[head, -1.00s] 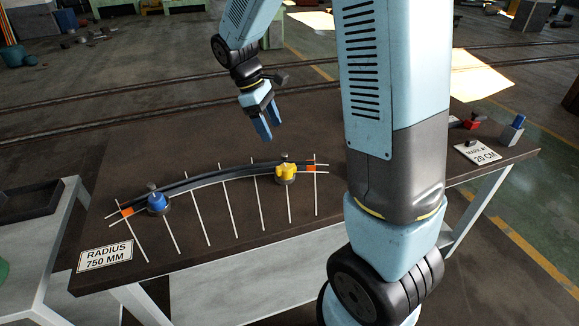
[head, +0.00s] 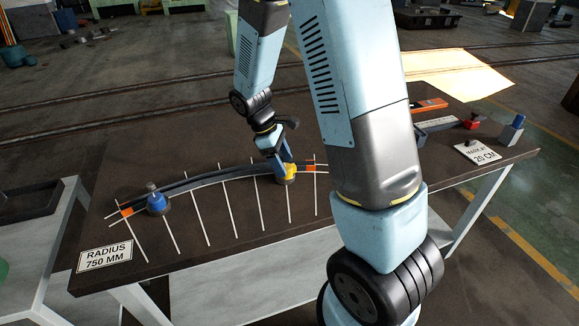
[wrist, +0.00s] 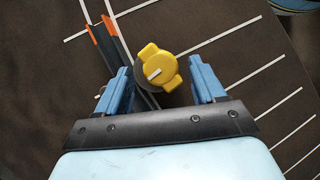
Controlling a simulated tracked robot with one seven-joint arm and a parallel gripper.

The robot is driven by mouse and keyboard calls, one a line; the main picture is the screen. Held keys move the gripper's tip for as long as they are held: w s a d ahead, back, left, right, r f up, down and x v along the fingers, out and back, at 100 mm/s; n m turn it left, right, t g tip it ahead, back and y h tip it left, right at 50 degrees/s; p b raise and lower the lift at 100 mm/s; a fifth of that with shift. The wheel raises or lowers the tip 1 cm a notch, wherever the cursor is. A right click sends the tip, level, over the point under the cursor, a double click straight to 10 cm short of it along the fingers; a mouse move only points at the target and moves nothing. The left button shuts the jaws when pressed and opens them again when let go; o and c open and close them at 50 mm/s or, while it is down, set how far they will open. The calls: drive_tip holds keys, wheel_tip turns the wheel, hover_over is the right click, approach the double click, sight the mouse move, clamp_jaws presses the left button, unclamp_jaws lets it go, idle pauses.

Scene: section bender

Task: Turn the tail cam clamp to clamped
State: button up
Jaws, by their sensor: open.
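The yellow cam clamp (head: 290,178) stands near the right end of the curved dark strip (head: 222,175). In the wrist view its yellow knob (wrist: 160,67) has two lugs and a white pointer line slanting toward the lower left. A blue cam clamp (head: 157,203) stands near the strip's left end. No label shows which one is the tail clamp. My gripper (head: 283,168) is at the yellow clamp, pointing down. In the wrist view my gripper (wrist: 161,80) is open, with one blue finger on each side of the knob and visible gaps between.
White radial lines cross the dark table (head: 140,160). A "RADIUS 750 MM" sign (head: 105,257) lies at the front left. A "MARK AT 20 CM" sign (head: 477,152), a blue-topped block (head: 512,131) and an orange tool (head: 428,105) are at the right. The far left tabletop is clear.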

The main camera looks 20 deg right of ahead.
drive_tip(key=shift+x, duration=1.35)
